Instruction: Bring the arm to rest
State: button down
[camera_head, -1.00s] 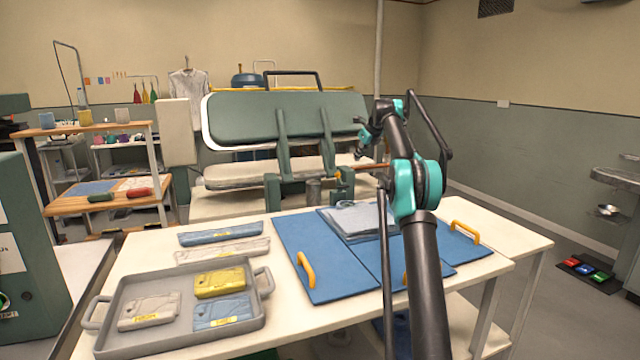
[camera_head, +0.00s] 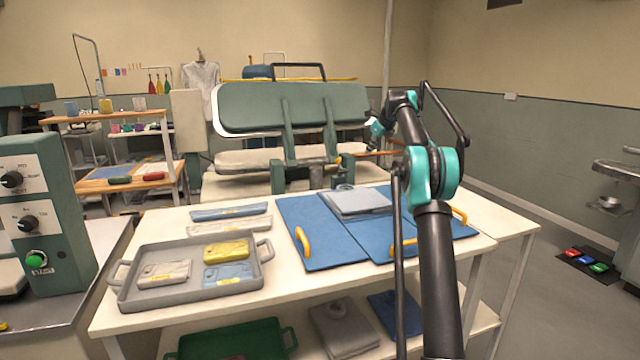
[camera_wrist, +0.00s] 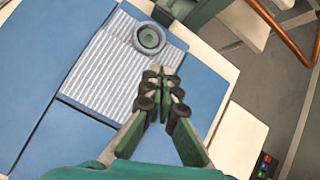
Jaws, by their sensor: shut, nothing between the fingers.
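My gripper (camera_wrist: 162,75) shows in the wrist view with its green fingers together and nothing between them. It is above the blue folding board, near a striped folded garment with a round grey ring on it (camera_wrist: 100,75). In the head view my arm rises at the right of the table, and my gripper (camera_head: 372,145) is small and partly hidden by the arm, pointing away toward the press. The blue folding board (camera_head: 310,235) with yellow handles lies on the white table, with the grey folded garment (camera_head: 355,200) on its far part.
A grey tray (camera_head: 125,290) with folded packets stands at the table's left. The green press (camera_head: 255,110) is behind the table. A control box (camera_head: 60,215) with knobs is at far left. Green tray (camera_head: 230,338) is on the lower shelf. Floor at right is mostly clear.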

jog(key=s+f+n, duration=0.6)
jog(key=s+n, duration=0.1)
jog(key=s, duration=0.8)
jog(key=s+a+f+n+g+h, duration=0.1)
jog(key=s+f+n, duration=0.6)
jog(key=s, duration=0.8)
jog(key=s+a+f+n+g+h, duration=0.1)
jog(key=s+f+n, duration=0.5)
jog(key=s, duration=0.9)
jog(key=shift+a+f+n, duration=0.2)
jog(key=shift+a+n, duration=0.05)
jog(key=shift+n, duration=0.15)
jog(key=s+f+n, duration=0.3)
jog(key=s+f, duration=0.3)
jog(key=s, duration=0.4)
jog(key=s+f+n+h, duration=0.1)
jog(key=s+f+n, duration=0.3)
jog(key=s, duration=0.6)
notch_tip(320, 180, down, 2)
jog(key=shift+s+d+g, duration=0.3)
jog(key=shift+s+d, duration=0.1)
